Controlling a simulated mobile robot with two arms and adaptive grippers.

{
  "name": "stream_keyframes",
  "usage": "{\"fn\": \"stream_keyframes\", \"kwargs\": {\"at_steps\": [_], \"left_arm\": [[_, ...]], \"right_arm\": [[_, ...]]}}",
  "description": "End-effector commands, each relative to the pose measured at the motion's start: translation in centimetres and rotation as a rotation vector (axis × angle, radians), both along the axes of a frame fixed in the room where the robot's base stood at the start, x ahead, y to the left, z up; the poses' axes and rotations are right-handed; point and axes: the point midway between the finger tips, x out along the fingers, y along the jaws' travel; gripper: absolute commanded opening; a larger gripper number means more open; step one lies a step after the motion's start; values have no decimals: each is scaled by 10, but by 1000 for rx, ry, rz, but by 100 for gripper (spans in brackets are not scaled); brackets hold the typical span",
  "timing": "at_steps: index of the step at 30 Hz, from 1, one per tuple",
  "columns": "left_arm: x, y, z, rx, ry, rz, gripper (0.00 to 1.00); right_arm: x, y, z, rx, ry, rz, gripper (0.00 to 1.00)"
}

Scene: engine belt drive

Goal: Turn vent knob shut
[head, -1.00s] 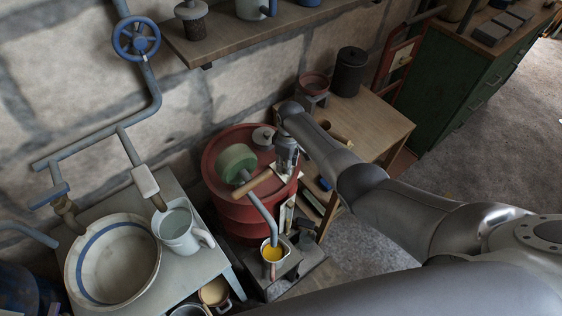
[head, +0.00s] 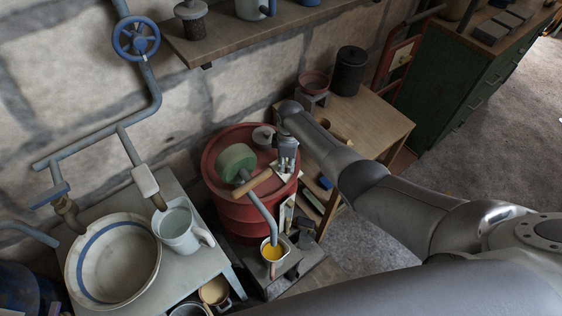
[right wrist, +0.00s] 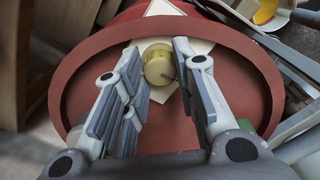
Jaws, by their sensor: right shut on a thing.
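The vent knob (right wrist: 159,66) is a small pale yellow cylinder in the right wrist view. It stands on a whitish diamond label (right wrist: 168,12) on the top of the red drum (right wrist: 232,75). The drum also shows in the head view (head: 242,212). My right gripper (right wrist: 158,60) reaches down over the drum top with a finger on each side of the knob and is shut on it. In the head view my right gripper (head: 287,166) hides the knob. A small dark mark shows on the knob's side. My left gripper is in neither view.
A green pump body (head: 236,160) with a wooden handle (head: 253,182) and a bent grey spout (head: 263,222) is beside my gripper. The spout ends over a jug of yellow liquid (head: 272,253). A wooden table (head: 372,115) stands behind my arm.

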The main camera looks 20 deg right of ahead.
Motion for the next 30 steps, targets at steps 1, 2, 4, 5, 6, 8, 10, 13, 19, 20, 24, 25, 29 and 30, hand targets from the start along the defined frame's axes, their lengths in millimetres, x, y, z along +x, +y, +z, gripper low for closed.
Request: {"fn": "stream_keyframes", "kwargs": {"at_steps": [1,2,4,5,6,8,10,13,19,20,24,25,29,30], "left_arm": [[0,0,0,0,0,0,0],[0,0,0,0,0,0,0],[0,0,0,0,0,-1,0],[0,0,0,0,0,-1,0],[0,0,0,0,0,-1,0],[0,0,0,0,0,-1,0],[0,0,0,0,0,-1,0],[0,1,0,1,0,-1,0],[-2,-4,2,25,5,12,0],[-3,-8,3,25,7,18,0],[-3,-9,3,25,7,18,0],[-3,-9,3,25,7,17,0],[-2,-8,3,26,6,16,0],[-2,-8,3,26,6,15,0]], "right_arm": [[0,4,0,7,1,2,3],[0,4,0,7,1,2,3],[0,4,0,7,1,1,3],[0,5,0,8,1,1,30],[-1,4,0,7,1,1,36],[0,4,0,7,1,1,43],[0,3,0,6,1,0,48],[0,2,0,4,0,0,48],[0,1,0,4,1,-1,48],[0,1,1,3,0,-1,48],[1,2,10,4,-2,-1,48],[1,1,13,3,-3,-1,48],[1,1,30,2,-4,1,48],[1,2,38,2,-4,0,48]]}}
